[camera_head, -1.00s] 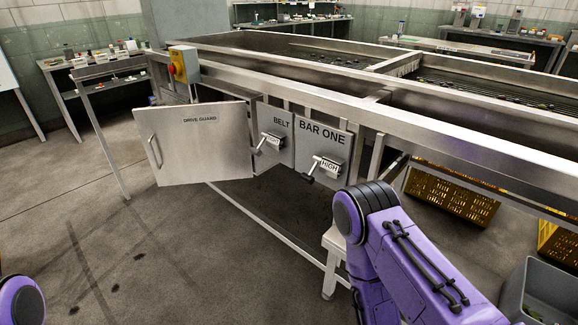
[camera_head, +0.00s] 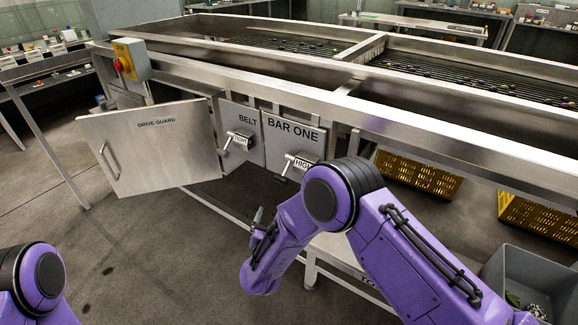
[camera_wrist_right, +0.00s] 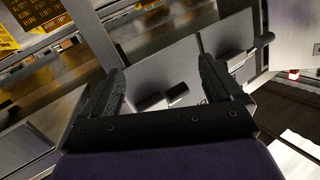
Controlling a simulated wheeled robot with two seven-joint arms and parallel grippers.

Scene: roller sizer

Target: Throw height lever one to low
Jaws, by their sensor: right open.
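The bar one lever (camera_head: 297,165) sits on the grey panel marked BAR ONE (camera_head: 292,140) in the head view. Its tag reads HIGH, and its handle points down and left. The lever also shows in the right wrist view (camera_wrist_right: 165,97), between the fingers in the picture. My right gripper (camera_wrist_right: 162,68) is open and empty, facing the panels from a short distance. My left gripper is out of view; only part of the left arm shows.
The BELT lever (camera_head: 237,141) is close to the left of BAR ONE. The drive guard door (camera_head: 150,150) stands open at the left. A yellow and red switch box (camera_head: 130,60) sits above it. Yellow crates (camera_head: 420,175) stand under the frame. A grey bin (camera_head: 530,275) is at lower right.

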